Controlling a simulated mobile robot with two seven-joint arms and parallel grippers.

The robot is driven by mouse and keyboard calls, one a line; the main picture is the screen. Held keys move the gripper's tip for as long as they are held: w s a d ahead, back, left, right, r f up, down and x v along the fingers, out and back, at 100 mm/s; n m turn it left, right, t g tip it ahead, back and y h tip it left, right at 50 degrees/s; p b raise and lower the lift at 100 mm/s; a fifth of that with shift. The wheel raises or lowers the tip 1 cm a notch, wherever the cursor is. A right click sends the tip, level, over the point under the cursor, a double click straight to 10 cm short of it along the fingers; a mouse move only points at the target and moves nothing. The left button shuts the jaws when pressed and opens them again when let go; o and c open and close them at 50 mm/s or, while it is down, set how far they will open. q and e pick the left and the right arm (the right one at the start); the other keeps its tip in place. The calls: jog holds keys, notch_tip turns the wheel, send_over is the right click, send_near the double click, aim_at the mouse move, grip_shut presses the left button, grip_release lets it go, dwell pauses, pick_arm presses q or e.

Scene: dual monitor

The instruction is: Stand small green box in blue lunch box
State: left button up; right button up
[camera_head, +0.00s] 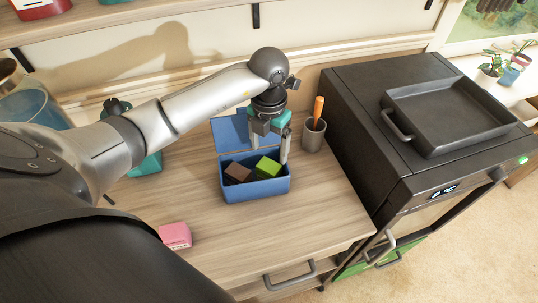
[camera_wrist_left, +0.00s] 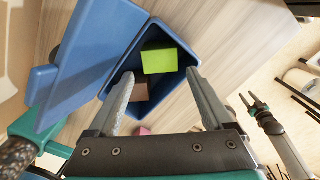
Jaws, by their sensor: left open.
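The blue lunch box (camera_head: 255,190) stands on the wooden counter with its lid (camera_head: 232,131) open at the back; it also shows in the left wrist view (camera_wrist_left: 180,107). The small green box (camera_head: 268,167) is inside, at the right, and looks tilted in the head view. It shows as a bright green face in the left wrist view (camera_wrist_left: 160,60). My left gripper (camera_head: 272,150) is above the lunch box, open, its fingers apart and empty (camera_wrist_left: 163,82). My right gripper (camera_wrist_left: 249,97) shows in the left wrist view, off to the right, fingers apart.
A brown box (camera_head: 237,173) is in the lunch box, left of the green one. A pink box (camera_head: 175,235) lies nearer the front. A grey cup (camera_head: 313,136) with an orange-handled utensil stands beside the dark oven (camera_head: 400,110). A teal object (camera_head: 150,165) is partly hidden behind my arm.

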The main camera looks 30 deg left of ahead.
aim_at(268, 165)
pick_arm(q)
notch_tip(268, 165, up, 8)
jog(key=shift+f, duration=0.15)
jog(key=shift+s+a, duration=0.1)
